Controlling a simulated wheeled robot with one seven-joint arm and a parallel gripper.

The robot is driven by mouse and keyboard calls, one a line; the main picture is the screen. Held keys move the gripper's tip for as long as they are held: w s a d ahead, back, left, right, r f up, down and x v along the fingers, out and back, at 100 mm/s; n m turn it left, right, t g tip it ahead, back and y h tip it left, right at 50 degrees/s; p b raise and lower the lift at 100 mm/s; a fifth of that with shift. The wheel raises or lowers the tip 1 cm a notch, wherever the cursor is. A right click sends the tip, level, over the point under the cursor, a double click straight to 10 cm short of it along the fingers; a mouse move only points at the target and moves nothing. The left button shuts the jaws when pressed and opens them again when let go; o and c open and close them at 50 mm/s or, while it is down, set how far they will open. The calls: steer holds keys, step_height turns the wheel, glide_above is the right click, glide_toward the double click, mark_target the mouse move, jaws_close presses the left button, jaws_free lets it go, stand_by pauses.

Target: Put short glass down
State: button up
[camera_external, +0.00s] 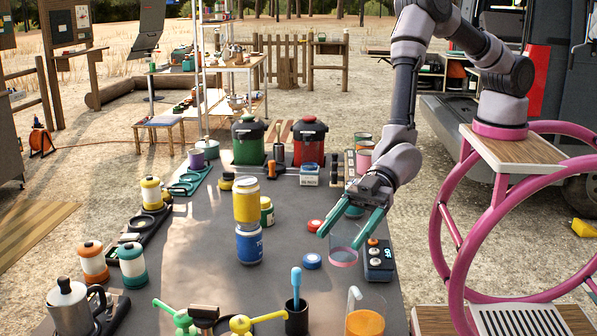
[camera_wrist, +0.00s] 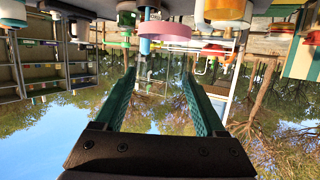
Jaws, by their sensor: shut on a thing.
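The short glass is clear with a pink band at its base (camera_external: 343,258). In the external view it is upright between the fingers of my gripper (camera_external: 340,240), over the right side of the dark table (camera_external: 215,290). My gripper points downward and its teal fingers are shut on the glass. In the wrist view, which looks upside down, the pink band (camera_wrist: 165,32) shows beyond the fingertips (camera_wrist: 160,75). I cannot tell whether the base touches the table.
A dark control box (camera_external: 378,262) stands close to the glass's right. Stacked yellow and blue cans (camera_external: 249,245), a black holder (camera_external: 297,317) and an orange-filled glass (camera_external: 365,322) stand nearby.

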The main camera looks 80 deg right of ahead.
steer(key=s+d+m+t+h, duration=0.1)
steer(key=s+m+t+h, duration=0.15)
steer(key=s, duration=0.25)
step_height(320, 180, down, 10)
steer(key=shift+f, duration=0.25)
steer(key=shift+f, duration=0.1)
steer(key=o, duration=1.3)
steer(key=shift+f, duration=0.1)
steer(key=shift+o, duration=0.2)
